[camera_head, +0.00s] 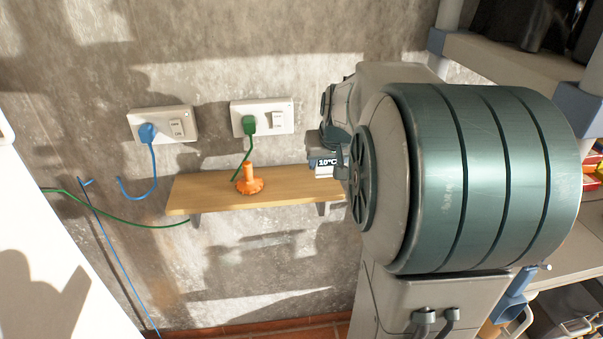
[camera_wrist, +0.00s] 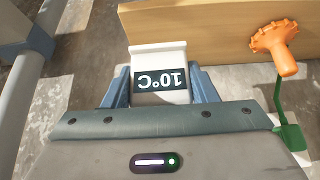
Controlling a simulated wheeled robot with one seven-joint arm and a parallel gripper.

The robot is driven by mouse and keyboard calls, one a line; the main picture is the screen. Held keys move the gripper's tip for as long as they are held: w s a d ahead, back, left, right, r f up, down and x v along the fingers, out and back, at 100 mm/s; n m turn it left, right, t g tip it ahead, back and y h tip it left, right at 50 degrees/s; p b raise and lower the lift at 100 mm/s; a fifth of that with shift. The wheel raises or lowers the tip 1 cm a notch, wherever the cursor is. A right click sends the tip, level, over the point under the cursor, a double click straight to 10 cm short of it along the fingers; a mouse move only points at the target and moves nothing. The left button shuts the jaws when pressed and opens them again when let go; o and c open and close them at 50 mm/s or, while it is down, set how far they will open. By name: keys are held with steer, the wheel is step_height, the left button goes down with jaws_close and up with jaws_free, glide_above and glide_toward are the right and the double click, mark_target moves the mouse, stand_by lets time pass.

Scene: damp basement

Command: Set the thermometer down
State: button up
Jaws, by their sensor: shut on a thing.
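The thermometer is a small white block with a dark display reading 10°C. In the wrist view the thermometer (camera_wrist: 158,54) sits between the two blue-grey fingers of my gripper (camera_wrist: 160,84), which is shut on it; the reading shows upside down there. In the head view the thermometer (camera_head: 325,167) is at the right part of the wooden shelf (camera_head: 210,192), left of my large green arm link. My gripper is mostly hidden behind that link. I cannot tell whether the thermometer touches the shelf. The shelf board also shows in the wrist view (camera_wrist: 225,25).
An orange stand-like object (camera_head: 250,180) is on the shelf's middle. Above are two wall sockets, one with a blue plug (camera_head: 147,133), one with a green plug (camera_head: 249,125); their cables hang near the shelf. Shelving (camera_head: 505,62) stands at the right. The shelf's left part is clear.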

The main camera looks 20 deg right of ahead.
steer(key=w+a+f, duration=0.2)
steer(key=shift+w+a, duration=0.1)
steer(key=shift+w, duration=0.25)
steer(key=shift+f, duration=2.1)
steer(key=shift+f, duration=0.25)
steer(key=o, duration=1)
steer(key=shift+a+r, duration=0.1)
steer(key=shift+r, duration=0.1)
